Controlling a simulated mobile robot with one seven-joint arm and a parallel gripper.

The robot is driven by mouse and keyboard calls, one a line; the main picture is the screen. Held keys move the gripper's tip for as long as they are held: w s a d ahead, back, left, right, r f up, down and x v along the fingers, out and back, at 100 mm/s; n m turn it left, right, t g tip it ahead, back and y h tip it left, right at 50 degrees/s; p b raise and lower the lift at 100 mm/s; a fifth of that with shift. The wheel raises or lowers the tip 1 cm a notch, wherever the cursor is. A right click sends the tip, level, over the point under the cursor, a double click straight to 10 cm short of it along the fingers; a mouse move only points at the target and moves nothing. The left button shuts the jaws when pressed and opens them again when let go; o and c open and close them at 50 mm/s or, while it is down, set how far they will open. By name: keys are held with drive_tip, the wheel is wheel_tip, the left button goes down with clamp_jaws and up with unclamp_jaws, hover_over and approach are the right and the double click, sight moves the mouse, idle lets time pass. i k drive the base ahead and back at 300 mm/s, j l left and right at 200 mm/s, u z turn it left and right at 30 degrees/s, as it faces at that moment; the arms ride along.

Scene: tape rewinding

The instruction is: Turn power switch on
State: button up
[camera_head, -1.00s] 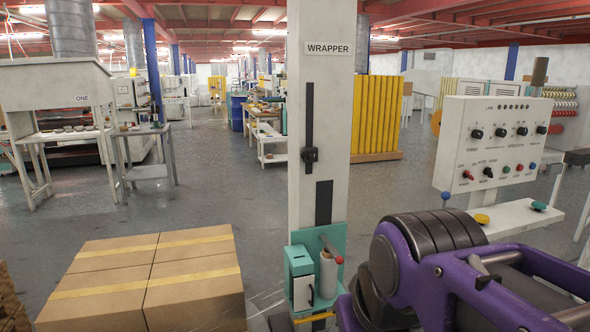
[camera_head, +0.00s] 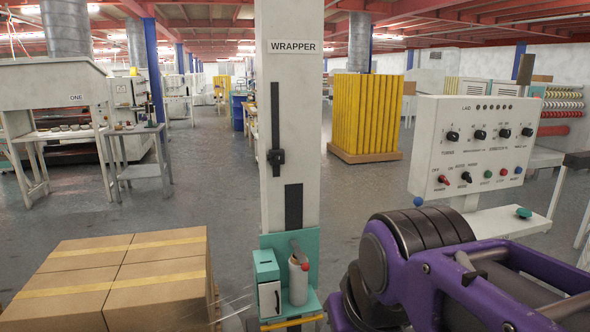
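A white control panel (camera_head: 470,153) stands at the right, beyond my purple arm. Its lower row has a red switch (camera_head: 443,180) at the left end, with small "OFF" and "ON" lettering above it and what looks like "POWER" below. The red switch's exact setting is too small to read. Beside it are a black selector (camera_head: 466,178) and green, red and blue buttons. An upper row of black knobs (camera_head: 480,134) sits above. My arm fills the lower right, below the panel and apart from it in the picture. My gripper is not visible.
The white column marked "WRAPPER" (camera_head: 290,120) stands at centre, with a teal carriage (camera_head: 267,262) low on it. Taped cardboard boxes (camera_head: 115,285) are at lower left. A white ledge with a green button (camera_head: 523,213) juts out below the panel. Open grey floor (camera_head: 215,190) lies behind.

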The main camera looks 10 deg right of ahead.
sight(441, 179)
drive_tip(key=i+l, duration=0.1)
drive_tip(key=l, duration=1.6)
